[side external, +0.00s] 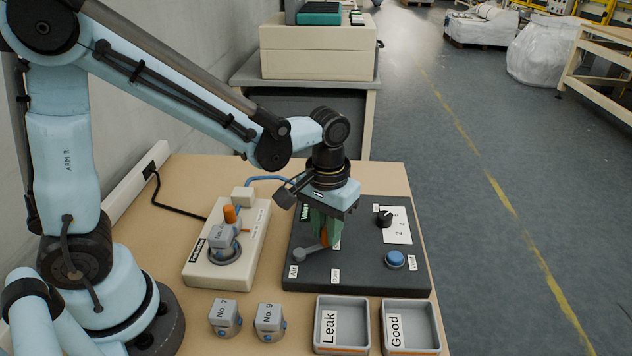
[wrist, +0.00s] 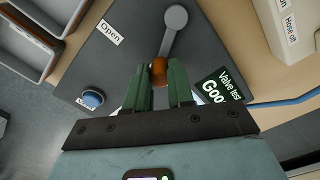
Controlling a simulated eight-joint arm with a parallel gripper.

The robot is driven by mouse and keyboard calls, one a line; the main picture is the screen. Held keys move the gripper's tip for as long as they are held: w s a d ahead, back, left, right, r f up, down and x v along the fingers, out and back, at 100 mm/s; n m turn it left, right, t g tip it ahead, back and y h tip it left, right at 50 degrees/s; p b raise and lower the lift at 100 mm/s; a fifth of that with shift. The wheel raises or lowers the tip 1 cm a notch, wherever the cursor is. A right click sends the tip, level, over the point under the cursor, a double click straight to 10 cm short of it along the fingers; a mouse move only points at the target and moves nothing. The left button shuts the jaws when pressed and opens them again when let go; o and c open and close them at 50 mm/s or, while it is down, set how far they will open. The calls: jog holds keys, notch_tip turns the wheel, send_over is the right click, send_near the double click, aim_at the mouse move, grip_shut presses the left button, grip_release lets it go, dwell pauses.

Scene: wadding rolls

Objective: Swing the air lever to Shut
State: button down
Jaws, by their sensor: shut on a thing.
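The air lever is a grey arm (side external: 307,256) with an orange knob, on a dark panel (side external: 365,278). In the wrist view the lever (wrist: 172,35) runs from its round pivot down to the orange knob (wrist: 159,70). My gripper (side external: 325,243), with green fingers, is shut on that knob; it also shows in the wrist view (wrist: 160,82). The "Open" label (side external: 336,276) lies in front of the lever, to the right of its pivot, and shows in the wrist view (wrist: 109,32). The lever points away from it. I cannot make out a "Shut" label.
The panel carries a blue button (side external: 394,259), a black dial (side external: 384,218) and a screen reading "Valve test Good" (wrist: 222,88). A pale fixture (side external: 205,270) holding a grey valve block stands left. Two grey blocks and the "Leak" (side external: 341,299) and "Good" (side external: 411,302) trays sit in front.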

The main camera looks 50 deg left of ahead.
jog(key=c, duration=1)
grip_release()
notch_tip(320, 180, up, 12)
jog(key=shift+a+r, duration=0.1)
jog(key=s+a+f+m+t, duration=0.1)
jog(key=a+t, duration=0.1)
jog(key=s+a+f+t, duration=0.1)
jog(key=s+a+t, duration=0.1)
jog(key=s+a+f+m+t, duration=0.1)
jog(key=s+a+t, duration=0.1)
jog(key=a+t, duration=0.1)
jog(key=shift+s+f+m, duration=0.15)
jog(key=shift+f+m, duration=0.05)
jog(key=shift+m, duration=0.1)
